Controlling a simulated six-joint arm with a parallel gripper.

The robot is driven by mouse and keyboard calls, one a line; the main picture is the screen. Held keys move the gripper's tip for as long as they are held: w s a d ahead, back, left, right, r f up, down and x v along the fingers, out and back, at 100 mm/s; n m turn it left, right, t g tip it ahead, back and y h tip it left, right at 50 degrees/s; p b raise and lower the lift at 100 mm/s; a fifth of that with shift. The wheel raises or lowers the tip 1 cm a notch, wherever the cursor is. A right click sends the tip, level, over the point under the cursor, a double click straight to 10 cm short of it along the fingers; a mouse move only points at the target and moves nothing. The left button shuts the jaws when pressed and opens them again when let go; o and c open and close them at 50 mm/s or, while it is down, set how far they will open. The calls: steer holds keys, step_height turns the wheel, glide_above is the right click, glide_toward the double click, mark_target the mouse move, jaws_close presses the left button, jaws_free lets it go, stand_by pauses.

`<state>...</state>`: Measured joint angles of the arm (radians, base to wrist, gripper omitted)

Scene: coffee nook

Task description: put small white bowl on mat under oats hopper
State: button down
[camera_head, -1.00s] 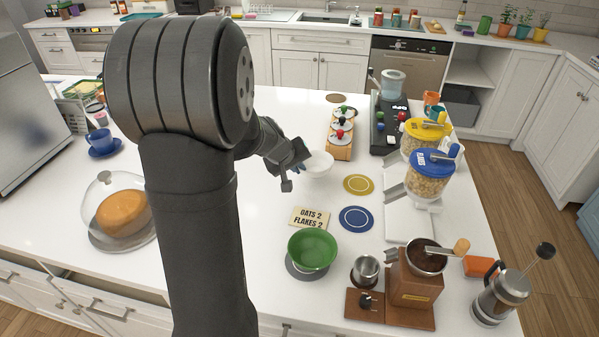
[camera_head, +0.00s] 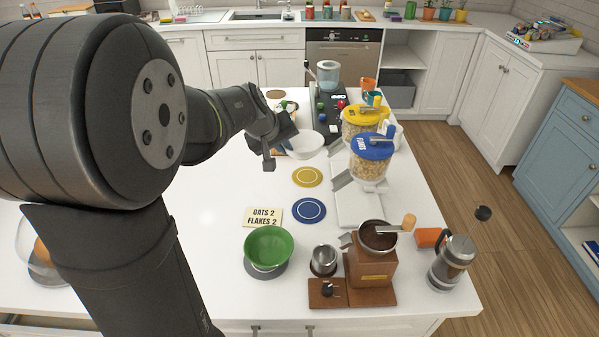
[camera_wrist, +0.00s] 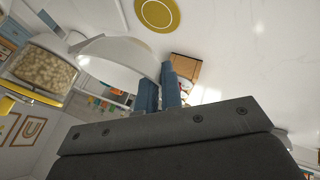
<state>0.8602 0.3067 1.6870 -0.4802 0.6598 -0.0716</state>
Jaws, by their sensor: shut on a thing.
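My gripper (camera_head: 288,138) is shut on the small white bowl (camera_head: 308,147), holding it by its left rim. The bowl is just behind the yellow mat (camera_head: 308,177); whether it clears the counter is unclear. In the wrist view, the blue fingers (camera_wrist: 168,88) pinch the bowl's edge (camera_wrist: 112,55), and the yellow mat (camera_wrist: 157,14) shows at the top. The yellow-lidded hopper (camera_head: 362,120) stands right of the bowl. The blue-lidded hopper (camera_head: 370,160) stands nearer, with a label resembling FLAKES, right of the blue mat (camera_head: 309,211).
A green bowl (camera_head: 268,246) stands at the front beside a card (camera_head: 263,217) reading OATS 2, FLAKES 2. A metal cup (camera_head: 324,260), wooden grinder (camera_head: 371,265) and French press (camera_head: 452,262) are front right. The counter left of the mats is clear.

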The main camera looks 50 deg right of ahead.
steer(key=w+d+m, duration=0.1)
steer(key=d, duration=0.1)
steer(key=w+d+m+g, duration=0.1)
steer(key=m, duration=0.1)
steer(key=shift+w+d+f+g, duration=0.1)
steer(key=shift+w+d+g, duration=0.1)
steer(key=shift+d+g, duration=0.15)
steer(key=shift+d+f+m, duration=0.15)
steer(key=shift+f+m, duration=0.05)
steer(key=shift+m, duration=0.2)
glide_toward(298, 172)
steer(key=x, duration=0.4)
steer(key=shift+d+f, duration=0.2)
steer(key=shift+f, duration=0.1)
steer(key=shift+w, duration=0.1)
steer(key=shift+f, duration=0.15)
steer(key=c, duration=1.6)
jaws_free()
